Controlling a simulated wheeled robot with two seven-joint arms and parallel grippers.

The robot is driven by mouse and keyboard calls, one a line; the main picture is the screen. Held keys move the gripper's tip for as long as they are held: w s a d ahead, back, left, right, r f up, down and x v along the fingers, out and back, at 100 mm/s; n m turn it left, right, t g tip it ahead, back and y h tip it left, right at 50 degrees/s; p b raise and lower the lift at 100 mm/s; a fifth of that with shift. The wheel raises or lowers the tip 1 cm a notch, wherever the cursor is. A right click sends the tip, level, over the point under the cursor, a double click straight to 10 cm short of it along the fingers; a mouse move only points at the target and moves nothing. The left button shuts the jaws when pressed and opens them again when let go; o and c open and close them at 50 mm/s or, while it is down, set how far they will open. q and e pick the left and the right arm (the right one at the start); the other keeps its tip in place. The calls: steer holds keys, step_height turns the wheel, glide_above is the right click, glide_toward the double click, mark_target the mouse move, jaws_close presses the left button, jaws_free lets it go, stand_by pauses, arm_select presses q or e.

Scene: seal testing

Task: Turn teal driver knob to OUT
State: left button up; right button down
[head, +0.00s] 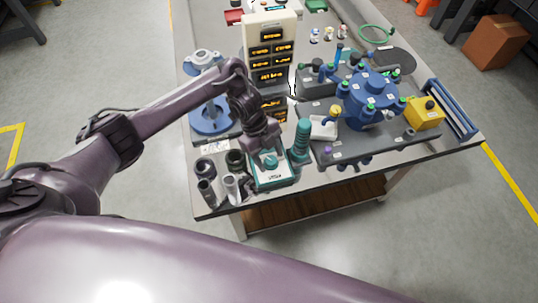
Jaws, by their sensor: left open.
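The teal driver (285,181) is a small box with a white top face, near the front edge of the table. Its teal knob (268,160) shows on the top face, partly covered by my left gripper. A ribbed teal cylinder (301,141) stands upright at its right side. My left gripper (265,152) points down right over the knob and is open. I cannot tell whether the fingers touch the knob, and the knob's setting is too small to read. My right gripper is not in view.
Several dark and grey cups (206,188) stand left of the driver. A blue round stand (209,118) and a cream display tower (270,40) with orange readouts are behind. A blue valve assembly (370,95) and a yellow box (424,112) fill the right side.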

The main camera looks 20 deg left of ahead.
arm_select(q)
steer(key=c, duration=0.7)
steer(key=shift+c, duration=1.3)
steer(key=shift+r+n+p, duration=0.2)
steer(key=shift+n+p, duration=0.3)
steer(key=shift+p, duration=0.25)
steer(key=n+t+p, duration=0.1)
steer(key=n+p, duration=0.2)
steer(key=p, duration=0.1)
steer(key=shift+s+r+n+t, duration=0.1)
steer(key=shift+s+n+t, duration=0.1)
steer(key=shift+n+t, duration=0.2)
steer(key=shift+n+t+p, duration=0.4)
steer(key=shift+n+p, duration=0.5)
steer(key=shift+p, duration=0.05)
steer(key=shift+n+p, duration=0.55)
steer(key=shift+n, duration=0.15)
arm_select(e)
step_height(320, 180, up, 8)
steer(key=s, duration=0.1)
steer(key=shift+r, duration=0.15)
arm_select(q)
steer(key=shift+f+t, duration=0.2)
steer(key=shift+t, duration=0.1)
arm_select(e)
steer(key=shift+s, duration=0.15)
